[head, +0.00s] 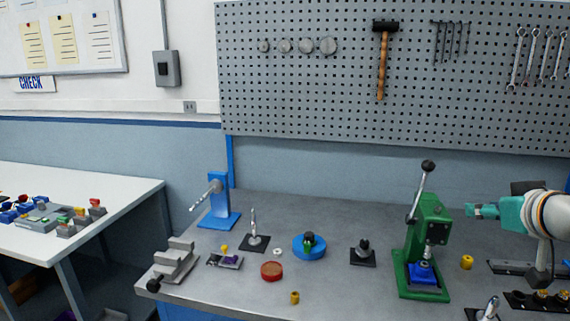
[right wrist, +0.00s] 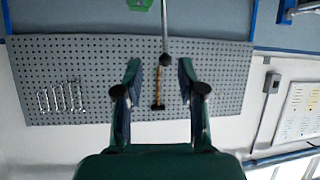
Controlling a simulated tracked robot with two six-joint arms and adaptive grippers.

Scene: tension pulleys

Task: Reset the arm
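My right arm comes in from the right edge of the head view. Its teal gripper (head: 474,211) is in the air above the back right of the workbench, to the right of the green press (head: 434,232). In the right wrist view the two fingers of my right gripper (right wrist: 158,78) stand apart with nothing held between them. A grey rod, which looks like the press lever (right wrist: 165,30), shows beyond the fingertips, and the same lever (head: 421,190) stands raised in the head view. My left gripper is not in view.
The workbench (head: 340,215) holds a blue stand (head: 219,204), a blue disc (head: 309,247), a grey vise (head: 175,262), a red dish (head: 271,271) and small yellow parts. A pegboard (head: 340,100) with a hammer (head: 382,60) hangs behind. Another table (head: 110,190) stands left.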

